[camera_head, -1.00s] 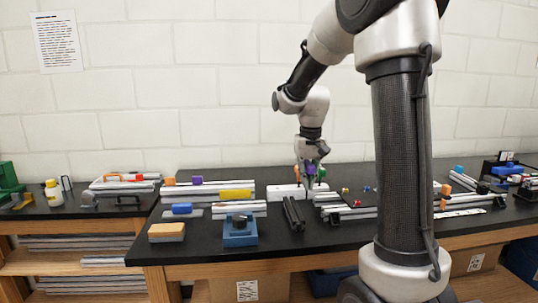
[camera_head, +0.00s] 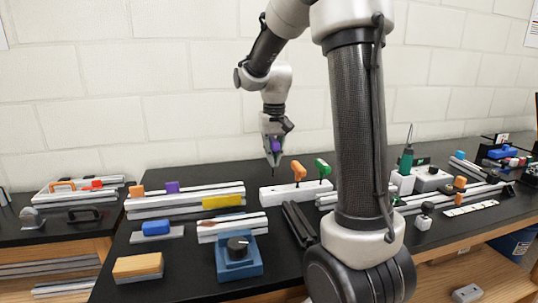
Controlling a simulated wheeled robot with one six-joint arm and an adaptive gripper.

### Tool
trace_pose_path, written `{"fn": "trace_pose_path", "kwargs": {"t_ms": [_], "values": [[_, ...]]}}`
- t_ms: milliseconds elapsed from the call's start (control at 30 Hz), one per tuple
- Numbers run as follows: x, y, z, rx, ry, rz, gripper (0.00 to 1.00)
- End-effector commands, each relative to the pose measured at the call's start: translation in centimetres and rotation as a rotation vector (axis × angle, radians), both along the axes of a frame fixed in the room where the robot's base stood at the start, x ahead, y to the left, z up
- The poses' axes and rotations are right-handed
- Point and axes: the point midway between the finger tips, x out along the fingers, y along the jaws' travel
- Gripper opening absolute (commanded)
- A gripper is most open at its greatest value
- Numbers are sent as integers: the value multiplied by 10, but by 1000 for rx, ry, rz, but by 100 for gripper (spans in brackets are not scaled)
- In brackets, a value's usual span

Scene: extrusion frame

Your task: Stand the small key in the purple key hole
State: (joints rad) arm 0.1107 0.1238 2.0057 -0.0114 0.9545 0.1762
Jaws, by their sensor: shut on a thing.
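My gripper (camera_head: 273,161) points down above the left part of a long white block (camera_head: 280,194). It is shut on a small key with a purple part (camera_head: 276,146) showing between the fingers; the rest of the key is mostly hidden. The fingertips appear a little above the block's top, but I cannot tell the exact gap. An orange key (camera_head: 298,169) and a green key (camera_head: 322,167) stand upright in the block to the right of my gripper. The purple key hole is too small to make out.
A blue box with a black knob (camera_head: 239,256) stands in front of the block. Dark rails (camera_head: 299,222) lie close to the block's front. Grey rails with a purple clip (camera_head: 172,187) and a yellow piece (camera_head: 222,201) lie left. A green-handled screwdriver (camera_head: 406,158) stands right.

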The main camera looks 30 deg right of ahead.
Motion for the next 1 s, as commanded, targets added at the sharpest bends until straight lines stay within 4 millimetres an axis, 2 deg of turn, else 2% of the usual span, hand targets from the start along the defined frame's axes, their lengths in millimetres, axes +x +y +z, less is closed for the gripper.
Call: {"fn": "trace_pose_path", "kwargs": {"t_ms": [367, 800, 1000], "values": [[0, 0, -2, 0, -7, 0, 0], [0, 0, -37, 1, -5, 0, 0], [0, 0, -46, 0, -6, 0, 0]]}}
